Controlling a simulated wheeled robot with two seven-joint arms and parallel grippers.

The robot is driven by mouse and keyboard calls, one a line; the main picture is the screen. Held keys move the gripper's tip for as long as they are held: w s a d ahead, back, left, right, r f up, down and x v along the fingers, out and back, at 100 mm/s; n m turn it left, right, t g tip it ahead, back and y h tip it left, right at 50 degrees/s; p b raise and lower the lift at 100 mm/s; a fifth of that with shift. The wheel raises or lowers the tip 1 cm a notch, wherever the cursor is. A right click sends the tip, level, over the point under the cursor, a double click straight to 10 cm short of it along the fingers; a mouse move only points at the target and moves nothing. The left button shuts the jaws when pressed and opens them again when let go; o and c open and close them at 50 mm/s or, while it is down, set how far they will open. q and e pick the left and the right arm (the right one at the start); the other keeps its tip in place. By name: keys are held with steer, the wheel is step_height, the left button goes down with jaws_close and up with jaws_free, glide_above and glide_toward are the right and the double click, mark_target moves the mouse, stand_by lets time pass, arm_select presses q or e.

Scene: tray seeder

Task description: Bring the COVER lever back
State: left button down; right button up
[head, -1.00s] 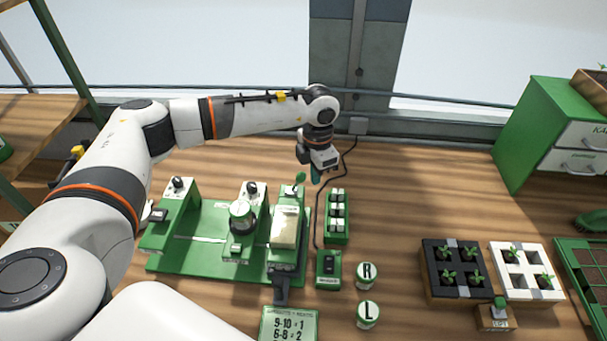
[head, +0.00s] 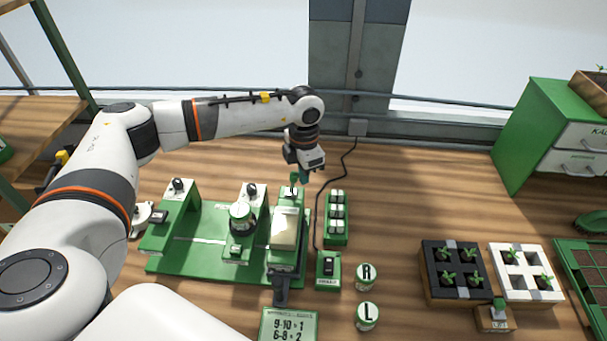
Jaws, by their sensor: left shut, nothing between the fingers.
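The green-knobbed lever (head: 294,178) stands nearly upright at the back of the right-hand station of the green seeder (head: 190,262); I take it for the COVER lever, though its label is too small to read. My left gripper (head: 304,176) is shut and empty, pointing down just to the right of the knob. It is very close to the knob; I cannot tell whether they touch. A pale block (head: 285,226) sits in that station in front of the lever. My right gripper is not in view.
A green rack of white-topped pieces (head: 337,218) and a switch box (head: 328,270) with a black cable stand just right of the seeder. Seedling trays (head: 455,293) are farther right. Bare table lies between.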

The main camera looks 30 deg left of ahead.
mark_target(295, 174)
arm_select(q)
steer(key=shift+s+a+f, duration=0.25)
steer(key=shift+s+f, duration=0.05)
steer(key=shift+s+a, duration=0.45)
steer(key=shift+a, duration=0.65)
steer(key=shift+w+r, duration=0.2)
steer(key=shift+r, duration=0.25)
steer(key=shift+d+r+p, duration=0.2)
steer(key=shift+r+p, duration=0.15)
steer(key=shift+r, duration=0.1)
steer(key=shift+d+r+p, duration=0.2)
steer(key=shift+r+p, duration=0.15)
steer(key=shift+r, duration=0.1)
steer(key=shift+w+d+r+p, duration=0.15)
steer(key=shift+r+p, duration=0.3)
steer(key=shift+r, duration=0.5)
steer(key=shift+w+d+r+p, duration=0.15)
steer(key=shift+r+p, duration=0.3)
steer(key=shift+r, duration=0.45)
steer(key=shift+s+f, duration=0.1)
